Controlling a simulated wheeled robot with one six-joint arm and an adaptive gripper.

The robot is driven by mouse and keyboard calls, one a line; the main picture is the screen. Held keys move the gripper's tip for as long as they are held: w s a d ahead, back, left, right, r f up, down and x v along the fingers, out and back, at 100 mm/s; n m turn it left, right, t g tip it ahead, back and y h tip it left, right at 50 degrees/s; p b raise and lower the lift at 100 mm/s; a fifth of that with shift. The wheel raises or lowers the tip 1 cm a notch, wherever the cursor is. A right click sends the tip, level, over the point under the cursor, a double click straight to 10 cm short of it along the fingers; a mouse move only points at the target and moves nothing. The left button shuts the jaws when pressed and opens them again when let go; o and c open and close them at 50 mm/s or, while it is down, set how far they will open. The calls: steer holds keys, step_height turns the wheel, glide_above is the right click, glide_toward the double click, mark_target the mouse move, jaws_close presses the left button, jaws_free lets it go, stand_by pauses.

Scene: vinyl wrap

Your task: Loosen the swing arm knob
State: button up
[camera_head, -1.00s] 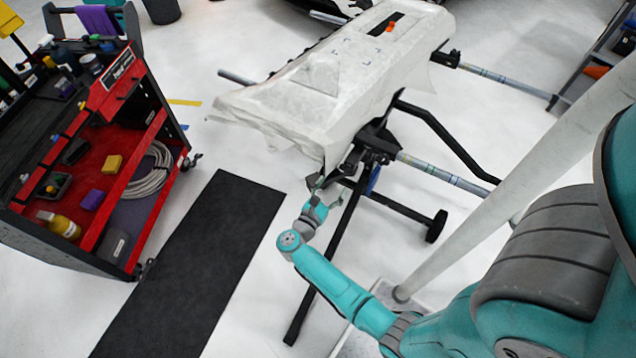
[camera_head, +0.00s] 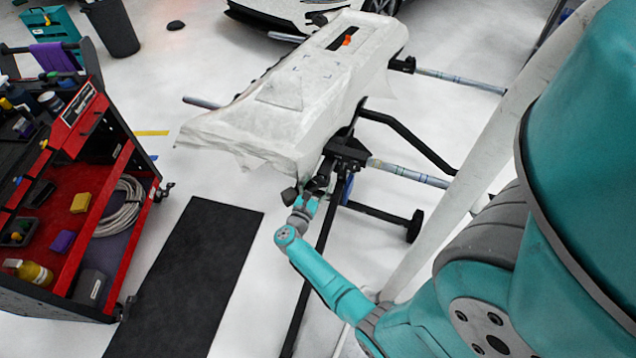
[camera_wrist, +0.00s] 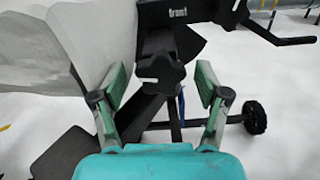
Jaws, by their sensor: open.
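The swing arm knob, a black lobed knob (camera_wrist: 161,72), sits in the middle of the wrist view on the black stand frame. My gripper (camera_wrist: 162,84) is open, one green-padded finger on each side of the knob in that view. There is clear space between each finger and the knob, and I cannot tell whether the tips reach its depth. In the head view my gripper (camera_head: 309,192) is at the stand's near end, under the covered panel. The knob cannot be made out clearly there.
A white-wrapped panel (camera_head: 255,118) lies on the stand above my gripper. A second black knob-like part (camera_head: 289,196) is just left of my gripper. A red tool cart (camera_head: 105,200) stands left, with a black mat (camera_head: 190,275) on the floor between.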

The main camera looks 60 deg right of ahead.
steer(key=shift+d, duration=0.35)
steer(key=c, duration=1.2)
steer(key=shift+n, duration=0.3)
steer(key=n, duration=0.3)
steer(key=shift+n, duration=2)
